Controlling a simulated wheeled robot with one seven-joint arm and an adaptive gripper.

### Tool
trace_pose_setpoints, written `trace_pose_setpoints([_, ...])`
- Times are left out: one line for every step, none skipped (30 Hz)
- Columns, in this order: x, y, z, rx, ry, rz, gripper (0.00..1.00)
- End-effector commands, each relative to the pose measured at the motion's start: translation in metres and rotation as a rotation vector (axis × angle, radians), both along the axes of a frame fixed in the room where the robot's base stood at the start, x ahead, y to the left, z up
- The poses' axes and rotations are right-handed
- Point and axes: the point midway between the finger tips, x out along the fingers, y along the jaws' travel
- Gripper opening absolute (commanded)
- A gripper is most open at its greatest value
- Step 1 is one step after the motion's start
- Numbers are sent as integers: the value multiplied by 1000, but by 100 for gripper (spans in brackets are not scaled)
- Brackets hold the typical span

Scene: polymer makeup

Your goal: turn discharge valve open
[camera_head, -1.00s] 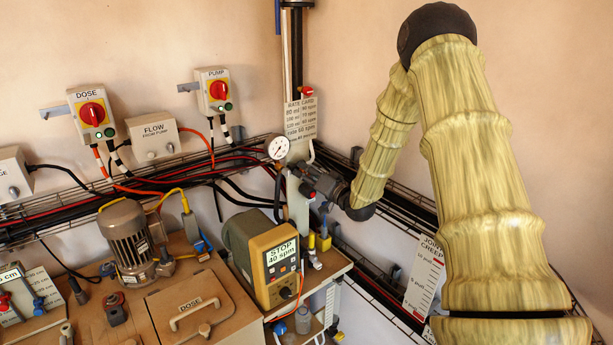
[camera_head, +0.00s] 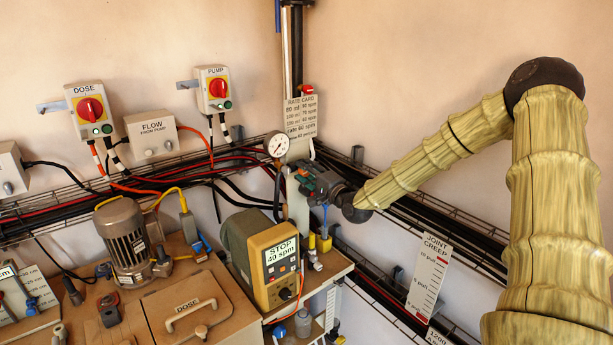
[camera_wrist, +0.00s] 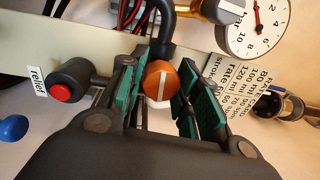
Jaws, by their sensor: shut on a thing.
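An orange round knob (camera_wrist: 161,80) with a white line across its face sits between the green-padded fingers of my gripper (camera_wrist: 157,98) in the wrist view. My gripper is shut on this knob, although the contact itself is hard to see. No label naming the knob is readable. In the head view my gripper (camera_head: 303,178) is at the upright grey panel (camera_head: 298,213), just below the pressure gauge (camera_head: 277,144). It hides the knob there. The gauge also shows at the top right of the wrist view (camera_wrist: 258,24).
A red-capped relief fitting (camera_wrist: 62,92) is left of my fingers, with a blue ball (camera_wrist: 13,128) beyond it. The rate card (camera_head: 300,117) stands close above my gripper. The dosing pump (camera_head: 268,262) is below. Cable racks run along both walls.

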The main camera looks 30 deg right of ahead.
Motion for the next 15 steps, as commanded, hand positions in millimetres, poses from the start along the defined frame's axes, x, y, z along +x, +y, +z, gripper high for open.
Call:
trace_pose_setpoints([-1, -1, -3, 25, 2, -2, 9])
trace_pose_setpoints([-1, -1, -2, 40, 4, -2, 9])
trace_pose_setpoints([-1, -1, -2, 56, 5, -2, 9])
trace_pose_setpoints([-1, -1, -2, 67, 6, -2, 8])
trace_pose_setpoints([-1, -1, -2, 77, 7, -2, 8])
trace_pose_setpoints([-1, -1, -2, 89, 8, -2, 8])
trace_pose_setpoints([-1, -1, -2, 97, 10, -1, 8])
trace_pose_setpoints([-1, 0, -2, 104, 11, -2, 8])
trace_pose_setpoints([-1, 0, -2, 112, 12, -1, 8])
trace_pose_setpoints([-1, 0, -2, 116, 13, -2, 8])
trace_pose_setpoints([-1, 0, -2, 120, 13, -1, 8])
trace_pose_setpoints([-1, 0, -2, 124, 13, -1, 8])
trace_pose_setpoints([-1, 0, -2, 126, 14, -1, 8])
trace_pose_setpoints([-1, 0, -2, 128, 14, -1, 8])
trace_pose_setpoints([-1, 0, -2, 129, 14, -2, 8])
